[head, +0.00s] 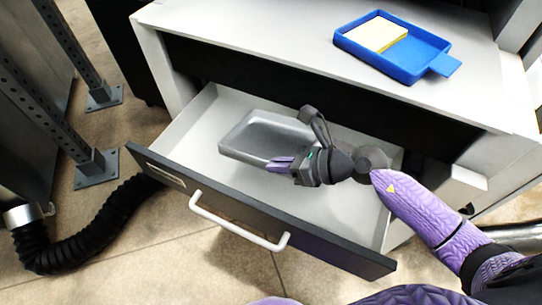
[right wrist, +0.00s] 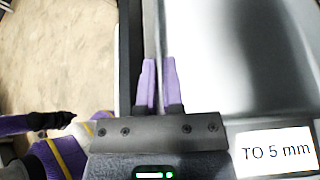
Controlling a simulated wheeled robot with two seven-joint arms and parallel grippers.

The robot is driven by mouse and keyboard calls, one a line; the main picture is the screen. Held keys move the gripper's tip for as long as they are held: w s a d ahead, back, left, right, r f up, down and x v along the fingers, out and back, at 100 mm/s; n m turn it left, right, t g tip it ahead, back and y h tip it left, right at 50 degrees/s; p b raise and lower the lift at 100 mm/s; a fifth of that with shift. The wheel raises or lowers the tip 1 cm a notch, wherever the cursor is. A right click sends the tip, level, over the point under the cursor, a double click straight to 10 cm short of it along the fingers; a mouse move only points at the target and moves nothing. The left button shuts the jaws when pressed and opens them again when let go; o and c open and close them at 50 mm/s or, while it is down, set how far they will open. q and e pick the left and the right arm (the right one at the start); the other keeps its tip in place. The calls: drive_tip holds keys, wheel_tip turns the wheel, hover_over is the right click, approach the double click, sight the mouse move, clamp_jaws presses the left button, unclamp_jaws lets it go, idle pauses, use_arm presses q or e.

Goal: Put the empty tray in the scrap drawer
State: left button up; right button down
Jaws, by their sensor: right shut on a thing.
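The empty grey tray (head: 262,132) is inside the pulled-out drawer (head: 345,200), toward its left side and close to the front panel. I cannot tell whether its base rests on the drawer floor. My right gripper (head: 280,164) is shut on the tray's near wall. In the right wrist view, the two purple fingertips (right wrist: 158,85) pinch the thin wall of the tray (right wrist: 200,60), with its pale inside to the right. My left gripper is not in view.
A blue tray (head: 430,52) with a pale yellow slab (head: 376,34) sits on the white top (head: 240,25) above the drawer. The drawer has a white handle (head: 238,225). A black hose (head: 90,225) and metal posts (head: 92,165) stand left. A label (right wrist: 272,152) reads "TO 5 mm".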

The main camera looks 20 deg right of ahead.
wheel_tip(320, 180, down, 10)
drive_tip(key=b, duration=0.6)
drive_tip(key=shift+f, duration=0.2)
drive_tip(key=shift+r, duration=0.3)
drive_tip(key=shift+f, duration=0.25)
drive_tip(key=c, duration=0.8)
unclamp_jaws()
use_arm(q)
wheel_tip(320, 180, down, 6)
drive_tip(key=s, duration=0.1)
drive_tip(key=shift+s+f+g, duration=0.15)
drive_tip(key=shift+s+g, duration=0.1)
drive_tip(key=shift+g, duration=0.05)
use_arm(e)
drive_tip(key=shift+o, duration=0.2)
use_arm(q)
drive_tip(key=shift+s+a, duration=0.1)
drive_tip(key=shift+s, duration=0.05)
use_arm(e)
drive_tip(key=shift+r, duration=0.1)
